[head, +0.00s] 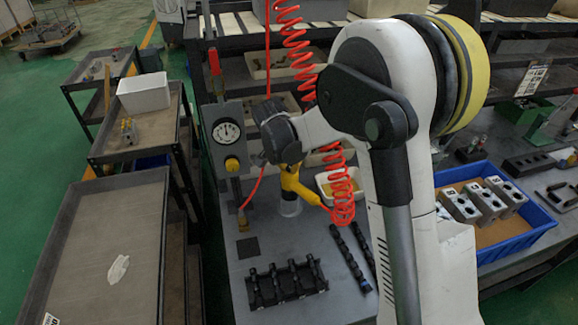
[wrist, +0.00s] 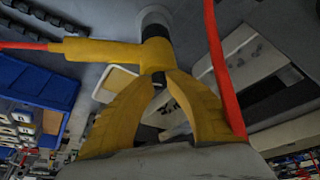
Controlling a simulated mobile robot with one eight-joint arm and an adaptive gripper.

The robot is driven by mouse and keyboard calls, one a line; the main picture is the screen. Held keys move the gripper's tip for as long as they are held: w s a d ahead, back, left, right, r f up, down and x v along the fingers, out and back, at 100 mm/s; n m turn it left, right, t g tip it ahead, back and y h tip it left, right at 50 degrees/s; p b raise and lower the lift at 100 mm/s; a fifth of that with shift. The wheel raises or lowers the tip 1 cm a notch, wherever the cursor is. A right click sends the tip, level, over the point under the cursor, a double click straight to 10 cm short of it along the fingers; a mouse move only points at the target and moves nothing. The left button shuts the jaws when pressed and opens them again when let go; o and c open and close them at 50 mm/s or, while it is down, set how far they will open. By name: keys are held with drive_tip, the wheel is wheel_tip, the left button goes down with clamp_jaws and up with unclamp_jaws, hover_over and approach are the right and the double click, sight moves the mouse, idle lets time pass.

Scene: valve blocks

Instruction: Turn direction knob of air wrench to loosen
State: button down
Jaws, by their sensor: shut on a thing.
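The yellow air wrench (head: 299,188) stands nose down over the grey table in the head view, on a pale round piece (head: 290,208). In the wrist view the wrench (wrist: 155,52) shows its handle pointing left, with a red hose at the end. My gripper (wrist: 161,77) has yellow fingers. They are closed in on the back end of the wrench, with a dark part between the tips that looks like the direction knob (wrist: 158,78). The fingers hide most of the knob, so its setting cannot be told. In the head view my wrist covers the contact.
A red coiled hose (head: 341,205) hangs beside my arm. A gauge panel (head: 226,135) stands close on the left. A black rack (head: 286,284) with dark parts lies in front. A blue crate (head: 540,225) with metal blocks is at right.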

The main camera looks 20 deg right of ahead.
drive_tip(key=n, duration=0.2)
drive_tip(key=n+y, duration=0.1)
drive_tip(key=n, duration=0.1)
drive_tip(key=shift+s+d+n+t+y, duration=0.1)
drive_tip(key=shift+d+n+t+y, duration=0.05)
drive_tip(key=shift+n+t+y, duration=0.2)
drive_tip(key=n+y, duration=0.1)
drive_tip(key=n, duration=0.1)
drive_tip(key=n+b, duration=0.1)
drive_tip(key=n, duration=0.1)
drive_tip(key=shift+d+n+t+y, duration=0.1)
drive_tip(key=shift+n+t+y, duration=0.15)
drive_tip(key=shift+y, duration=0.1)
drive_tip(key=n+y, duration=0.1)
drive_tip(key=n, duration=0.2)
drive_tip(key=shift+n, duration=0.3)
drive_tip(key=shift+d+n+g+y, duration=0.1)
drive_tip(key=shift+n+g+y, duration=0.3)
drive_tip(key=shift+n, duration=0.7)
drive_tip(key=shift+n+g+y, duration=0.3)
drive_tip(key=shift+n+y, duration=0.2)
drive_tip(key=shift+n, duration=0.6)
drive_tip(key=c, duration=1.2)
unclamp_jaws()
drive_tip(key=shift+c, duration=0.2)
drive_tip(key=shift+r, duration=0.1)
